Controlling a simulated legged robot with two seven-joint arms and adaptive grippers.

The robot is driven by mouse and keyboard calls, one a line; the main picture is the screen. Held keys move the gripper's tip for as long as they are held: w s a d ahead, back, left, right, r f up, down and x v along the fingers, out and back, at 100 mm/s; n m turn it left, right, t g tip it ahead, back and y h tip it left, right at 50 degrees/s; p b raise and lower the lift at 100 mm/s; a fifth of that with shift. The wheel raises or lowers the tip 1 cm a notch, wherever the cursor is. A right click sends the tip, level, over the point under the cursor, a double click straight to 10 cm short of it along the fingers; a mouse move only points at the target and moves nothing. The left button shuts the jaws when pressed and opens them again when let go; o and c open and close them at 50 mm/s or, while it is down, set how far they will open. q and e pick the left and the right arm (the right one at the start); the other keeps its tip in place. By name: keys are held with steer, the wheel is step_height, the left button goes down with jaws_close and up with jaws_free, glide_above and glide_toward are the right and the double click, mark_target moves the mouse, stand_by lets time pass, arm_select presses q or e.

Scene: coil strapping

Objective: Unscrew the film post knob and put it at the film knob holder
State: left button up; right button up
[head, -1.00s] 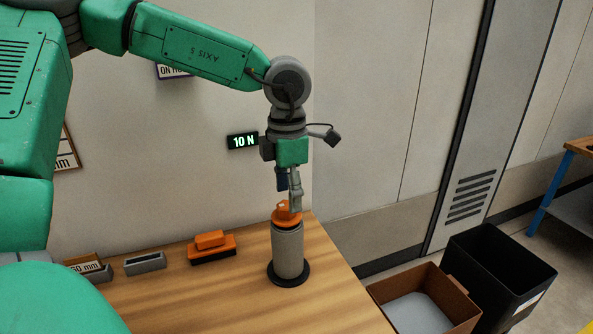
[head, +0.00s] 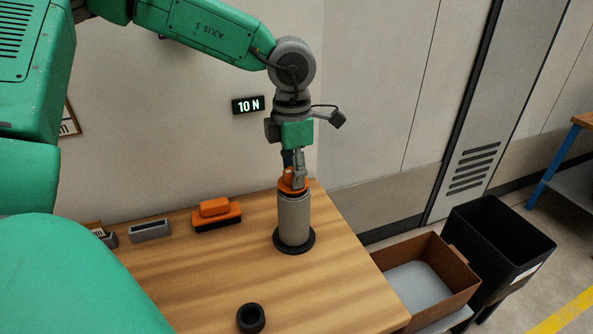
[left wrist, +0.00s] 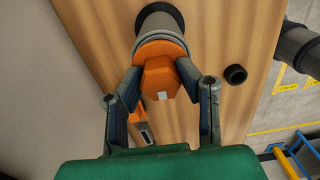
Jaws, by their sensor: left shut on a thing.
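The orange film post knob (head: 285,181) sits on top of the upright grey post (head: 294,218), which stands on a round black base. My left gripper (head: 294,180) points down at the knob and is shut on it. In the left wrist view the knob (left wrist: 162,80) is orange, faceted, with a small white mark, and lies between the two fingers. The knob is still on the post top. I cannot tell which item is the film knob holder; a small dark ring (head: 251,318) lies on the table's front part. My right gripper is not in view.
An orange and black block (head: 216,216) and a grey slotted holder (head: 150,230) stand along the wall on the wooden table (head: 200,280). A brown box (head: 452,264) and a black bin (head: 500,240) stand right of the table. The table's middle is clear.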

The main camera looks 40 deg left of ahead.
arm_select(q)
steer(key=o, duration=0.4)
steer(key=shift+s+f, duration=0.1)
steer(key=shift+d, duration=0.15)
jaws_close()
steer(key=shift+a, duration=0.2)
steer(key=shift+a+n+p, duration=0.1)
steer(key=shift+n+p, duration=0.4)
steer(key=shift+n, duration=0.2)
steer(key=shift+r+n+p, duration=0.2)
steer(key=shift+n+p, duration=0.2)
steer(key=shift+n, duration=0.3)
steer(key=n+p, duration=0.1)
steer(key=n, duration=0.2)
steer(key=shift+n+p, duration=0.3)
steer(key=shift+n, duration=0.7)
steer(key=shift+f, duration=0.15)
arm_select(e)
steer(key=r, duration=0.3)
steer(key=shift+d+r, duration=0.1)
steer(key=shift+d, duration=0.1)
